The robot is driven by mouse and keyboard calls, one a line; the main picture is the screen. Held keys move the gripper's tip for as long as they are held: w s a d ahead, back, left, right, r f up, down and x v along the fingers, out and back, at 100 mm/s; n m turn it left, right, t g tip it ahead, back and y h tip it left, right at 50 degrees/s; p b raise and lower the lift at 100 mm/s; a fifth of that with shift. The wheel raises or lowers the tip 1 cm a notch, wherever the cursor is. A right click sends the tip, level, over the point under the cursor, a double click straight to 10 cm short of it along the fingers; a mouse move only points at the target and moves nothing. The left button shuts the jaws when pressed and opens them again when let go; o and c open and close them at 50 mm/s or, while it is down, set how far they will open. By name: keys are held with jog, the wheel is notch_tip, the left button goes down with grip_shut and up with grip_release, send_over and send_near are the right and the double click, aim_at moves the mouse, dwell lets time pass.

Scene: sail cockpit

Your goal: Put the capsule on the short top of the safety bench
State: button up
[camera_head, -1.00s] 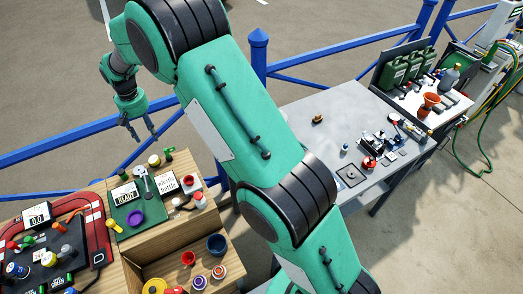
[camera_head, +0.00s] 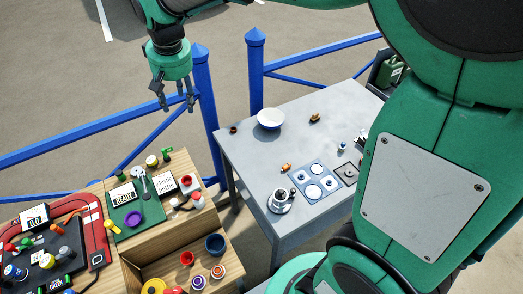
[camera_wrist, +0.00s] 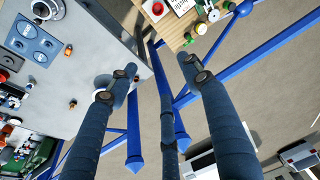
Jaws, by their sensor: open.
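My gripper (camera_head: 176,107) is open and empty, high above the blue fence and left of the grey table's far corner. Its spread fingers (camera_wrist: 156,72) fill the middle of the wrist view. I cannot tell for sure which thing is the capsule. A small orange-brown piece (camera_head: 286,167) lies on the grey table (camera_head: 250,150) and shows in the wrist view (camera_wrist: 68,49). A small brown piece (camera_head: 315,118) lies farther back. No bench is marked as the safety bench; a stepped wooden bench (camera_head: 172,250) stands at lower left.
The grey table also holds a white bowl (camera_head: 270,119), a blue-grey panel with round pads (camera_head: 315,181) and a cup on a saucer (camera_head: 281,200). The wooden bench carries a green mat (camera_head: 125,215), signs and several small items. Blue fence rails (camera_head: 100,146) run behind. My arm hides the right side.

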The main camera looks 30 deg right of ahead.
jog(key=s+d+t, duration=0.1)
jog(key=s+d, duration=0.2)
jog(key=s, duration=0.7)
jog(key=s+d+r+t, duration=0.1)
jog(key=s+d, duration=0.2)
jog(key=s, duration=0.7)
jog(key=s+d+r, duration=0.1)
jog(key=s+d, duration=0.2)
jog(key=s, duration=0.7)
jog(key=shift+d+m+t, duration=0.3)
jog(key=shift+m+t, duration=0.1)
jog(key=shift+f+b, duration=0.8)
jog(key=shift+b, duration=0.15)
